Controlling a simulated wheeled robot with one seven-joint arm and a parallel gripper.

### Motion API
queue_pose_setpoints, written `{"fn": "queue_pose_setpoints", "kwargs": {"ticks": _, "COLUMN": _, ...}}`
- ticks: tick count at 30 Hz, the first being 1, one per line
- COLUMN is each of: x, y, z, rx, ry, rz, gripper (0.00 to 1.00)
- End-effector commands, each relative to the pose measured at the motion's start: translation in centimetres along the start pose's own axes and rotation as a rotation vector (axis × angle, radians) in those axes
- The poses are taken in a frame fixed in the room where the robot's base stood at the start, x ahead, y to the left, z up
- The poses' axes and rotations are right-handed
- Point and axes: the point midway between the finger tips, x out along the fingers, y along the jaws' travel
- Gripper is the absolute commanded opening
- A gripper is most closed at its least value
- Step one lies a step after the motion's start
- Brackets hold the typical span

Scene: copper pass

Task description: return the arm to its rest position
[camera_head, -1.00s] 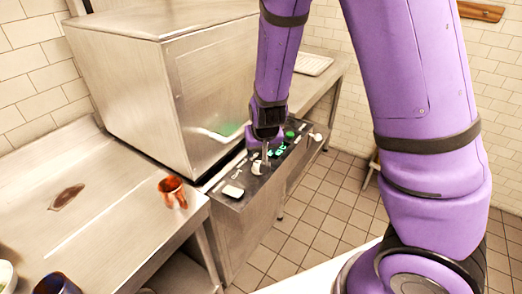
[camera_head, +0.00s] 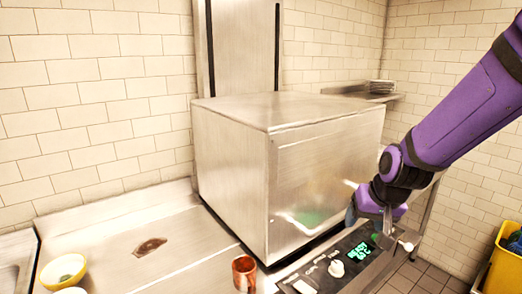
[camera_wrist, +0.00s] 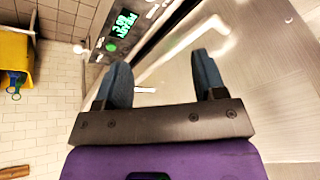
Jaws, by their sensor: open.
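My purple arm (camera_head: 462,118) reaches in from the right in the head view. My gripper (camera_head: 368,215) is near the lower right of the steel box-shaped machine, above its control panel. In the wrist view my gripper (camera_wrist: 164,78) shows two blue-grey fingers spread apart with nothing between them. The steel machine (camera_head: 235,170) fills the space beyond the fingers.
A copper mug (camera_head: 244,272) stands on the steel counter (camera_head: 185,250) left of the panel. A yellow bowl (camera_head: 63,270) is at the far left. A yellow bin (camera_head: 506,262) stands at the right. Stacked plates (camera_head: 381,86) sit on a back shelf.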

Motion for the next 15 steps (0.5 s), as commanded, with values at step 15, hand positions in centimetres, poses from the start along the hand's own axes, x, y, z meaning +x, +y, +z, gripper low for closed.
{"fn": "queue_pose_setpoints", "kwargs": {"ticks": 15, "x": -15.3, "y": 2.9, "z": 5.0, "rx": -0.087, "ry": 0.049, "rz": -0.018, "gripper": 0.64}}
